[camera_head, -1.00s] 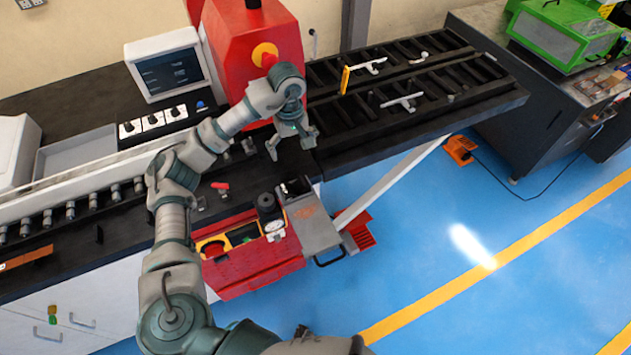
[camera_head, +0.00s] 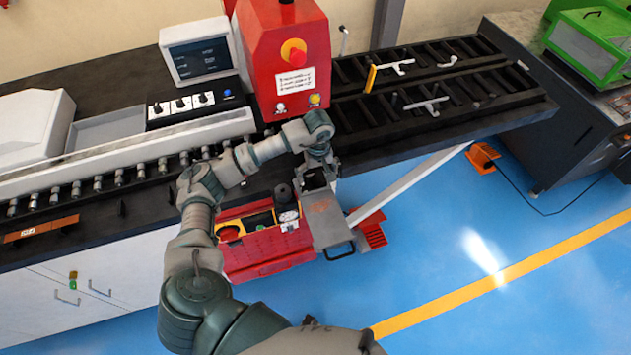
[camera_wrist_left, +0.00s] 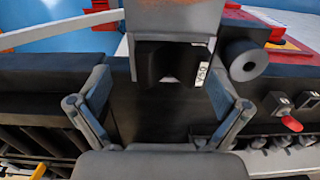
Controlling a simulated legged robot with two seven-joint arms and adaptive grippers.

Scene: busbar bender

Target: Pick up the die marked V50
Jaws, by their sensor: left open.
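The die marked V50 (camera_wrist_left: 174,65) is a black block with a white V50 label on its right side in the left wrist view. It sits at the edge of a grey metal holder (camera_wrist_left: 170,20). My left gripper (camera_wrist_left: 160,88) is open, with one finger to each side of the die's near end; I cannot tell whether they touch it. My right gripper is not in view.
A black cylinder (camera_wrist_left: 245,60) stands close beside the die. The red machine head (camera_head: 283,60) rises behind my gripper. A red-handled switch (camera_wrist_left: 291,122) and rollers lie along the bench. A slatted black rack (camera_head: 440,90) extends to the right.

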